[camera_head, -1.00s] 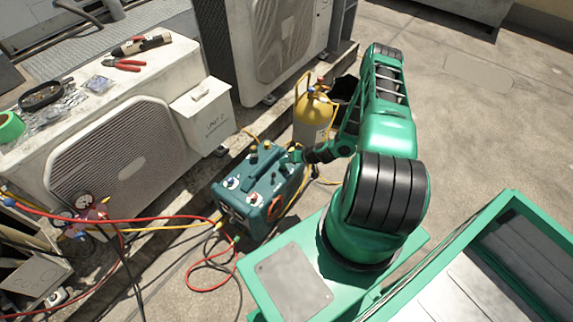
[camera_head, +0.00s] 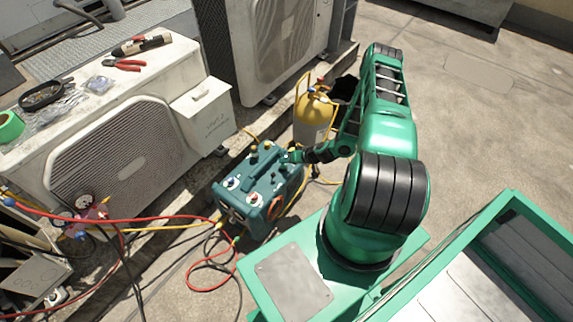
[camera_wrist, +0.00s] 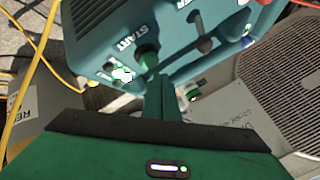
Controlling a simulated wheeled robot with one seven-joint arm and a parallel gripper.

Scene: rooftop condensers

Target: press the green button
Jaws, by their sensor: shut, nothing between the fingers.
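The teal machine (camera_head: 232,206) stands on the ground beside the condenser and shows upside down in the wrist view (camera_wrist: 90,40). In the wrist view, a dark green round button (camera_wrist: 147,52) sits on it beside the word START. My gripper (camera_wrist: 160,78) is shut and empty, its fingertips close to that button; I cannot tell whether they touch it. In the head view my gripper (camera_head: 288,157) is at the machine's upper right edge, and the button is not clear there.
A yellow-topped cylinder (camera_head: 316,108) stands behind the machine. Red and yellow hoses (camera_head: 205,270) lie in front and to the left. A condenser (camera_head: 125,150) with tools on top is at left. Open floor (camera_head: 480,110) lies at right.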

